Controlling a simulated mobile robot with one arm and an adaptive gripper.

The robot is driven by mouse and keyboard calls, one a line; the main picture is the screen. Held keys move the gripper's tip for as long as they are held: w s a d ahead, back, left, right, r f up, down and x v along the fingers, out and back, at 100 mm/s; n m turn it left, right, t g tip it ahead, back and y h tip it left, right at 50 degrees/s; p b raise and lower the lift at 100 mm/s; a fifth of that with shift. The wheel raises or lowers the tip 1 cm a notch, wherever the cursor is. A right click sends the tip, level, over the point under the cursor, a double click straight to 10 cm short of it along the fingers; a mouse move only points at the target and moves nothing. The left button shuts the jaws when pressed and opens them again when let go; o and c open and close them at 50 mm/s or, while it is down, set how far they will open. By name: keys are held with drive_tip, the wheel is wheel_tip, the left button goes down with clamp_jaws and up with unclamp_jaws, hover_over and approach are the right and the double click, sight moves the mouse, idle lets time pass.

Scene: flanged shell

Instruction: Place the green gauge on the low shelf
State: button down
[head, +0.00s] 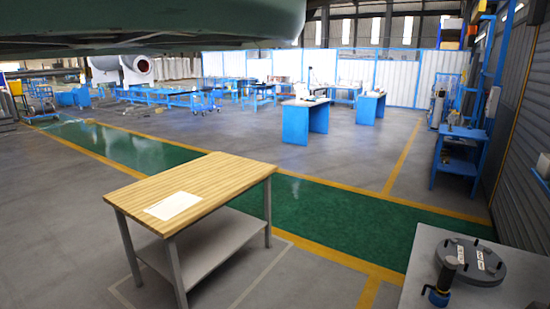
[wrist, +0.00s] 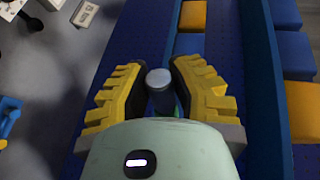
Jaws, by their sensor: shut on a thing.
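In the wrist view, my gripper (wrist: 160,85) has its two yellow, ridged fingers closed around a small upright cylinder, the green gauge (wrist: 159,78). Its round grey top faces the camera, its side is dark, and a little green shows low between the fingers. The rest of it is hidden by the fingers and my gripper body. The gripper is above a blue surface (wrist: 120,65). The head view does not show my gripper. There, a wooden-topped bench has a grey low shelf (head: 212,245) under it, with its visible part bare. I cannot tell whether this is the shelf named.
Paper sheets (head: 173,205) lie on the wooden top (head: 205,180). At front right, a grey table (head: 425,255) carries a round flanged plate (head: 472,262). Yellow (wrist: 193,16) and blue bins line the blue structure beside my gripper. Open floor lies behind the bench.

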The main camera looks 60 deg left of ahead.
drive_tip(key=a, duration=0.4)
drive_tip(key=s+r+p, duration=0.3)
drive_tip(key=r+p, duration=0.6)
drive_tip(key=p, duration=0.2)
drive_tip(key=s+r+p, duration=0.4)
drive_tip(key=r+p, duration=0.5)
drive_tip(key=p, duration=0.1)
drive_tip(key=shift+a+r+n+y+p, duration=0.15)
drive_tip(key=shift+r+n+y+p, duration=0.15)
drive_tip(key=shift+y+p, duration=0.1)
